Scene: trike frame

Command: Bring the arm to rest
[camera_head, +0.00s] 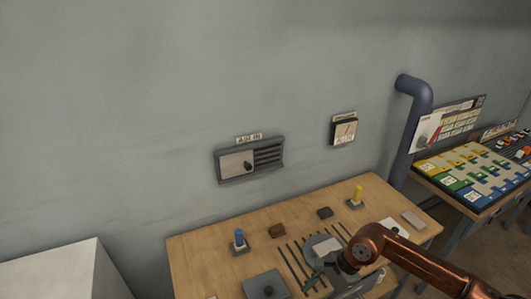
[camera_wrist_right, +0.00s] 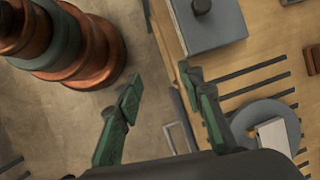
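My right arm, copper coloured, comes in from the right in the head view and reaches over the front of the wooden table (camera_head: 205,262). Its gripper (camera_head: 322,272) hangs near the grey round disc and the dark strips. In the right wrist view the gripper's two green fingers (camera_wrist_right: 160,110) are spread well apart with nothing between them. Bare floor and the table's edge show beyond the fingertips. The grey disc (camera_wrist_right: 270,112) with a pale block (camera_wrist_right: 274,136) on it lies beside the right finger, apart from it. My left gripper is in neither view.
A grey plate with a dark knob (camera_head: 267,285) lies by the table's front. A blue peg (camera_head: 239,237) and a yellow peg (camera_head: 357,195) stand on grey bases. Small dark blocks lie behind. A blue pipe (camera_head: 412,125) and a second table (camera_head: 430,178) are at right.

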